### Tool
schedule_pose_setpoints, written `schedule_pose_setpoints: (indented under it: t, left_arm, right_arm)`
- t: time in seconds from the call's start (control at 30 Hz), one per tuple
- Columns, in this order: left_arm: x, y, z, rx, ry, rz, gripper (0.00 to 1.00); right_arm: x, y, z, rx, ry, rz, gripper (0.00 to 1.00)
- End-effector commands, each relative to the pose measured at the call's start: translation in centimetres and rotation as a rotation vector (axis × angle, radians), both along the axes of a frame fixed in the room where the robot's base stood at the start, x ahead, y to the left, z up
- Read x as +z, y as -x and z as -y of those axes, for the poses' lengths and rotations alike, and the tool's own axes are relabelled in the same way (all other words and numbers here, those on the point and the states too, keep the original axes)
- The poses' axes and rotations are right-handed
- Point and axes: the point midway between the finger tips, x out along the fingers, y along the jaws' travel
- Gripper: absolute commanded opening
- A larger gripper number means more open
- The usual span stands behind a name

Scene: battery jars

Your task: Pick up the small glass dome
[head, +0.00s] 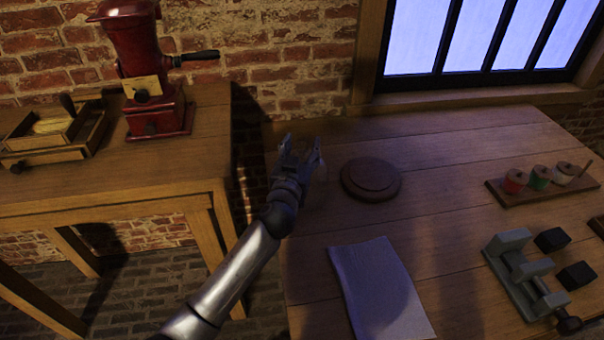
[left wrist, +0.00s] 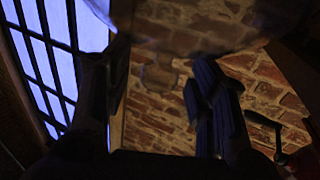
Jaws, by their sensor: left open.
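My left gripper (head: 303,146) is over the left back part of the right table, its two fingers spread apart. In the left wrist view its fingers (left wrist: 164,95) stand open on either side of a clear, knob-like shape. That shape joins a wide, curved, see-through form at the top edge, which looks like the glass dome (left wrist: 190,38). Bricks show through it. The knob lies between the fingers with gaps on both sides. In the head view the glass is hard to make out beside the gripper. A round dark wooden base (head: 370,179) lies bare to the gripper's right. My right gripper is not seen.
A red grinder (head: 139,75) with a side crank and a wooden drawer box (head: 55,132) stand on the left table. A pale cloth (head: 380,288), a spool rack (head: 545,186) and a grey clamp device (head: 520,270) are on the right table. The brick wall and window are behind.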

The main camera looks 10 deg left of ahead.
Motion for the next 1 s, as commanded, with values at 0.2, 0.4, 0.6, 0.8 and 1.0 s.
schedule_pose_setpoints:
  t: [0.2,0.4,0.6,0.8,1.0]
  left_arm:
    - [0.01,-0.95,0.02,-0.001,0.001,0.000,0.52]
    - [-0.01,-0.93,0.03,-0.001,0.001,-0.001,0.49]
    - [0.00,-0.91,0.02,-0.001,0.001,-0.001,0.24]
    - [-0.01,-0.91,0.03,-0.001,0.001,-0.001,0.00]
    - [0.20,-0.92,0.04,-0.001,0.001,0.002,0.00]
  right_arm:
    - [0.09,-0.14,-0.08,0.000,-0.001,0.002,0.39]
    - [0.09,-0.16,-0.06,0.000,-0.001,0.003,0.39]
    - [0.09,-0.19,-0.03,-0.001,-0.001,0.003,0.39]
    - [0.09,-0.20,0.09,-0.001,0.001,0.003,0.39]
    - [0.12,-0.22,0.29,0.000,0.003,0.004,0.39]
